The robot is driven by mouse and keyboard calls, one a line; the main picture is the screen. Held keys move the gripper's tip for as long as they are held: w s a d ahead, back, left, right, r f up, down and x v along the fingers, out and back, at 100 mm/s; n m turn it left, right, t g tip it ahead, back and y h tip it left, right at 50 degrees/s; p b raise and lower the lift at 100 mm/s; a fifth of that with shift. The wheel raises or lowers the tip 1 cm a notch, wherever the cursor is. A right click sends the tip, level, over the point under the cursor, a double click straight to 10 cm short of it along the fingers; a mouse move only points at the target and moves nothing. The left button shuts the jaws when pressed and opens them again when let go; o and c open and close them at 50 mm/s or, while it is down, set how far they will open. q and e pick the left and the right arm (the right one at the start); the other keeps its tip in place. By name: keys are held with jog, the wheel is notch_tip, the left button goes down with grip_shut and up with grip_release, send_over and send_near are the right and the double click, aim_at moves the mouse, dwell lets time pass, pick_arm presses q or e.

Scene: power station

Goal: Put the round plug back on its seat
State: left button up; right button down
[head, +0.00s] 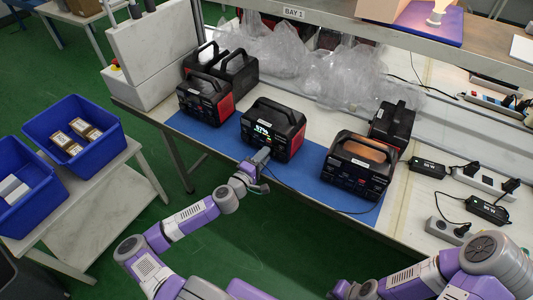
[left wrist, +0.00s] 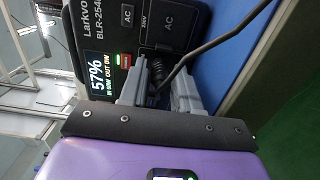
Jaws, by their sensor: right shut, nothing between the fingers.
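In the left wrist view, the fingers of my left gripper (left wrist: 158,92) are close together, one on each side of a small black round plug (left wrist: 155,72). They look shut on it. A black cable (left wrist: 212,45) runs from the plug to the upper right. The station's front (left wrist: 102,35) shows a lit 57% display. The seat is hidden behind the plug and fingers, so I cannot tell whether the plug touches it.
Other power stations stand at left (head: 204,97) and right (head: 357,165) on the blue mat (head: 215,137). Clear plastic bags (head: 340,75) lie behind. Adapters (head: 428,167) and power strips lie at right. Blue bins (head: 90,150) stand on a side table at left.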

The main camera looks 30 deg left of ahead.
pick_arm(q)
grip_shut()
jog(key=shift+s, duration=0.15)
dwell(0.5)
jog(key=shift+s+a, duration=0.15)
jog(key=shift+s, duration=0.8)
jog(key=shift+s+a, duration=0.15)
jog(key=shift+s, duration=0.8)
jog(key=shift+d, duration=0.1)
